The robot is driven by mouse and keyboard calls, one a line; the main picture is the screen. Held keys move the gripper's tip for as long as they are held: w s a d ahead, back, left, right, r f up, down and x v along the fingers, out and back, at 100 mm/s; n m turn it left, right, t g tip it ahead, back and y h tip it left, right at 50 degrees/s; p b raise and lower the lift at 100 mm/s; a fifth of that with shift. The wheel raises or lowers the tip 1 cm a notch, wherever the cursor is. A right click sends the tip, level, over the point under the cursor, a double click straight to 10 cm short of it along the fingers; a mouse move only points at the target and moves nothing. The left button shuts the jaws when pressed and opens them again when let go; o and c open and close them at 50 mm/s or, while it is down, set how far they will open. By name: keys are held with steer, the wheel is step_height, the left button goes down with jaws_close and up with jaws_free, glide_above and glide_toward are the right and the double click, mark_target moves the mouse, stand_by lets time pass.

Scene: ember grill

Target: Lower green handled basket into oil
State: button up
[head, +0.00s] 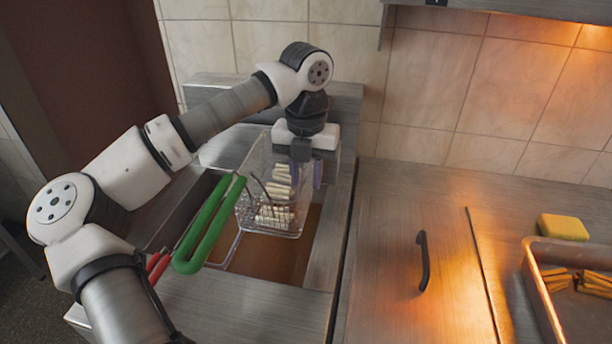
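The wire basket (259,187) with the green handle (209,224) is over the fryer well, with pale fries (272,215) inside. Its handle points toward the lower left. Brown oil (285,258) shows in the well below and in front of the basket; the basket's bottom seems above the oil, but the exact gap is hard to tell. My gripper (301,158) points down at the basket's back right rim, with a dark finger at or against it. The finger gap is hidden, so I cannot tell whether it grips the rim.
A red handle (157,267) shows beside the green one, partly behind my arm. A closed metal lid with a black handle (423,261) is right of the fryer. A yellow sponge (563,227) and a metal tray (572,316) with fries lie farther right. A tiled wall stands behind.

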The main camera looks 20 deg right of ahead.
step_height(320, 180, up, 12)
steer(key=p, duration=0.6)
steer(key=shift+r+p, duration=0.15)
steer(key=shift+p, duration=0.25)
